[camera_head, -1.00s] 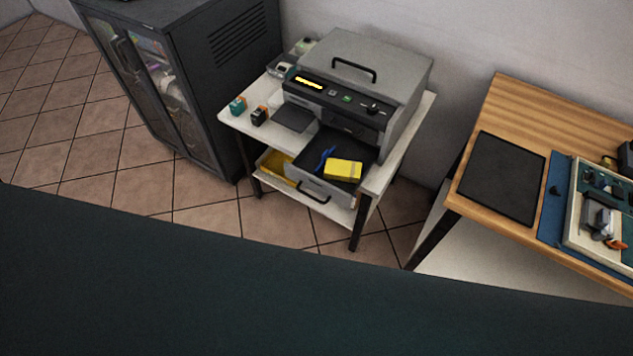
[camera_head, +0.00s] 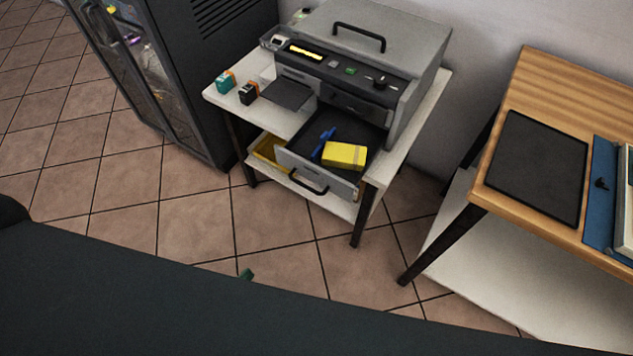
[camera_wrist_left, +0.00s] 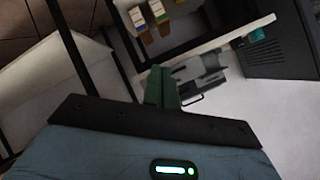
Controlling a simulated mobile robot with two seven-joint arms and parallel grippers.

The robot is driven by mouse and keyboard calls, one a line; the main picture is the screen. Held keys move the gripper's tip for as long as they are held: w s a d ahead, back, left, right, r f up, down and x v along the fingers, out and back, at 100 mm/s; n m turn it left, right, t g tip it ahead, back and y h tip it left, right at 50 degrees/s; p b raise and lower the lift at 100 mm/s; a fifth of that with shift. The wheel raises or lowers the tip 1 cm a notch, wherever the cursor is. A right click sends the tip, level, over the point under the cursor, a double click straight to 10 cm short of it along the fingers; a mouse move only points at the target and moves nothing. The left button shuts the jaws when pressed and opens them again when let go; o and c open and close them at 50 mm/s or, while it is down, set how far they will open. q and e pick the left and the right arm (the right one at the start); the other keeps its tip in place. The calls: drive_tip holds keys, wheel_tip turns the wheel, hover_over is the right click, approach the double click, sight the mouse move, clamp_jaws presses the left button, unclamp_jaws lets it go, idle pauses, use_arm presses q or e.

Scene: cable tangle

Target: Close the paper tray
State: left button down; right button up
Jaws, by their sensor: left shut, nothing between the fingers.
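The paper tray (camera_head: 290,163) is a grey drawer with a black front handle, pulled out from the lower front of the grey printer (camera_head: 375,52). A yellow box (camera_head: 345,154) and a blue item (camera_head: 323,142) lie in it. My right gripper is out of view.
The printer stands on a white table with dark legs, with two small cartridges (camera_head: 236,88) at its left. A yellow bin (camera_head: 267,150) sits on the lower shelf. A dark cabinet (camera_head: 175,70) stands left, a wooden table (camera_head: 490,170) right. Tiled floor in front is clear.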

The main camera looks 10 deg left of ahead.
use_arm(q)
drive_tip(key=w+d+m+t+h+b, duration=0.2)
drive_tip(key=w+m+t+b, duration=0.1)
drive_tip(key=w+m+b, duration=0.4)
drive_tip(key=m+t+h+b, duration=0.2)
drive_tip(key=m+b, duration=0.1)
drive_tip(key=m, duration=0.2)
approach(321, 172)
drive_tip(key=p+x, duration=0.4)
drive_tip(key=x, duration=0.2)
drive_tip(key=shift+f, duration=0.1)
drive_tip(key=shift+w+d, duration=0.1)
drive_tip(key=shift+w, duration=0.35)
